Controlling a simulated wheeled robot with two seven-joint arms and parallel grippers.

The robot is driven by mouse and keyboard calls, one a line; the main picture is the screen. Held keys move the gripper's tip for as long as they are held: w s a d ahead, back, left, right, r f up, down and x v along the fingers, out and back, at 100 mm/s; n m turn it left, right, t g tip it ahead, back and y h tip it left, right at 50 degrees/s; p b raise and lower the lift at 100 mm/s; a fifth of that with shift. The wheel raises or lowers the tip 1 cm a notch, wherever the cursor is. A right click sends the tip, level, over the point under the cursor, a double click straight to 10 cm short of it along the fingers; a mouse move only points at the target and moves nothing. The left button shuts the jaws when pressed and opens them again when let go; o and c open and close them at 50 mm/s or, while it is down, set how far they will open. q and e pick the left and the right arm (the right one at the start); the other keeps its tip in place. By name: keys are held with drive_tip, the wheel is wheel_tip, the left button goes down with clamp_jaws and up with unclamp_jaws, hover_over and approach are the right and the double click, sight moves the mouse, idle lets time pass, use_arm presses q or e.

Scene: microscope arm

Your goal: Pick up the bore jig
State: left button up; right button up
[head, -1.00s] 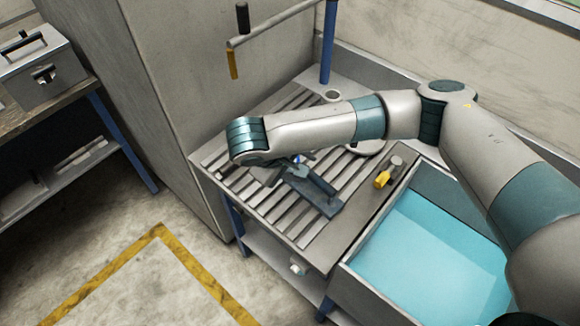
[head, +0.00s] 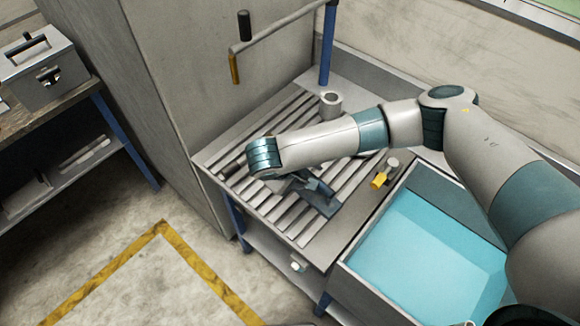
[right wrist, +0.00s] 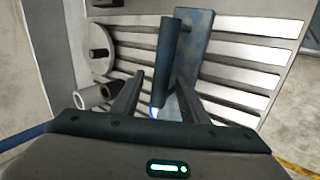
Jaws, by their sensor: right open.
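The bore jig appears to be the blue-grey piece (head: 322,200) on the slatted bench top: a flat plate with a raised dark bar. In the right wrist view, its plate (right wrist: 199,40) lies across the slats and its dark bar (right wrist: 170,50) rises towards the camera. My right gripper (right wrist: 160,85) is open, its two fingers on either side of the bar's near end; I cannot tell whether they touch it. In the head view, my right gripper (head: 284,181) is largely hidden under the wrist, at the jig's left end. My left gripper is not in view.
A grey cup (head: 330,104) stands at the back of the slatted bench (head: 300,240). A yellow-ended part (head: 379,181) lies right of the jig. A blue-lined bin (head: 430,250) adjoins the bench.

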drive_tip(key=shift+c, duration=0.6)
clamp_jaws()
drive_tip(key=shift+r, duration=0.1)
idle(0.9)
